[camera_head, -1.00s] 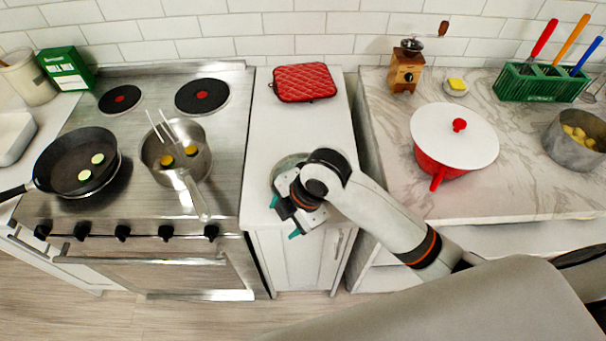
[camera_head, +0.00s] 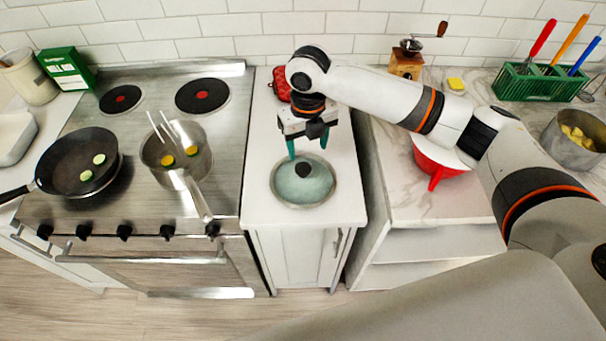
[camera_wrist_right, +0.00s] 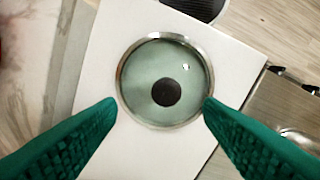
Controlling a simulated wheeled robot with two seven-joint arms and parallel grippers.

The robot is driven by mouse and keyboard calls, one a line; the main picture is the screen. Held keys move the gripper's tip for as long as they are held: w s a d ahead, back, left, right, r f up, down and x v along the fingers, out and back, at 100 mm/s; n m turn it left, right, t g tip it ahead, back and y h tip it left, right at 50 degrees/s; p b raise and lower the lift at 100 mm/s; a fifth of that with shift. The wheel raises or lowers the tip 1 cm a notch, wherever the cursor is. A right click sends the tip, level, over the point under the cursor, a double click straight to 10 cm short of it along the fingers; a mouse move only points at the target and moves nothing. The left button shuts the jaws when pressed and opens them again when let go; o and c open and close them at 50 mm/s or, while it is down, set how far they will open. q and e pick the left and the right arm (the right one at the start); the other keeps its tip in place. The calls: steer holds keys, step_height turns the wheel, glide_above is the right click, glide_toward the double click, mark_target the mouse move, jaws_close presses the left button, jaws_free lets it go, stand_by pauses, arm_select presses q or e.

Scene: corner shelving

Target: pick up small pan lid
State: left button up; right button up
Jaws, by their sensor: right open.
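The small pan lid (camera_head: 303,182) is a round glass lid with a metal rim and a dark knob. It lies on the white counter between the stove and the marble counter. My right gripper (camera_head: 308,148) is open and empty, above the far side of the lid, with its green fingers pointing down. In the right wrist view the lid (camera_wrist_right: 165,82) lies beyond the two spread fingertips (camera_wrist_right: 160,103), with its knob between their lines. The fingers look apart from the knob. My left gripper is not in view.
A steel saucepan (camera_head: 165,150) with tongs and a black frying pan (camera_head: 70,150) stand on the stove (camera_head: 215,130). A red pot (camera_head: 430,160) is partly hidden by my right arm. A red pot holder (camera_head: 279,85) lies behind the gripper. The counter (camera_head: 335,205) around the lid is clear.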

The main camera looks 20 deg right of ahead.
mark_target(303, 168)
step_height(303, 168, down, 3)
steer(key=shift+r, duration=0.15)
steer(key=shift+a+f+p, duration=0.15)
steer(key=shift+f+p, duration=0.15)
steer(key=shift+p, duration=0.25)
steer(key=f, duration=0.1)
steer(key=f+p, duration=0.1)
steer(key=f, duration=0.1)
steer(key=shift+w+a+f+p, duration=0.15)
steer(key=shift+a+f+p, duration=0.15)
steer(key=shift+f, duration=0.5)
steer(key=shift+r, duration=0.1)
jaws_close()
